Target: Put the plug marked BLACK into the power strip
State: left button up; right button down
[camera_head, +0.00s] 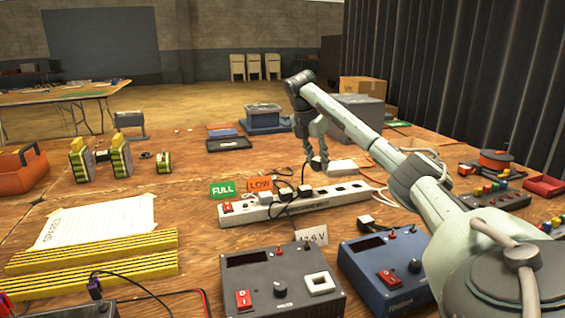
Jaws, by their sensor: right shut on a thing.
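The white power strip (345,192) lies across the middle of the table, with a red switch at its left end. Several plugs sit along it, including a white one (265,198) and a black one (305,191); their marks are too small to read. My right gripper (318,166) points down just behind and above the strip. It is shut on a small dark plug, mostly hidden between the fingertips; its mark cannot be read. A dark cord (304,172) hangs beside the fingertips. My left gripper is not in view.
Green FULL (222,189) and orange LOW (260,184) signs stand behind the strip. A black power unit (285,280) and a blue one (383,268) stand in front. A white adapter (343,165) lies behind the strip. Paper (98,222) and yellow striped bars (93,262) lie left.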

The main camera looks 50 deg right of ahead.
jog(key=s+d+m, duration=0.1)
jog(key=d+m, duration=0.1)
jog(key=s+d+f+m+g, duration=0.1)
jog(key=s+d+m, duration=0.1)
jog(key=s+d+m+g, duration=0.1)
jog(key=m, duration=0.1)
jog(key=shift+s+d+f+y+p, duration=0.3)
jog(key=shift+d+f+p, duration=0.05)
jog(key=shift+d+f, duration=0.05)
notch_tip(320, 180, down, 3)
jog(key=shift+b, duration=1.25)
jog(key=shift+f, duration=0.25)
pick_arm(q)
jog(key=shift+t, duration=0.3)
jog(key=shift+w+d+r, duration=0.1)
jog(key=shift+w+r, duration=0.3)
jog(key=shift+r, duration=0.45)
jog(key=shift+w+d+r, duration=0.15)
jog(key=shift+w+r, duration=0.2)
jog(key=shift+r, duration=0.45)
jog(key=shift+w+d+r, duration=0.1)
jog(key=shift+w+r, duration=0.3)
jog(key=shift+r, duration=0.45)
pick_arm(e)
jog(key=shift+f, duration=0.45)
pick_arm(q)
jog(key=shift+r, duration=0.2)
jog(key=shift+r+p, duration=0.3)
jog(key=shift+p, duration=0.2)
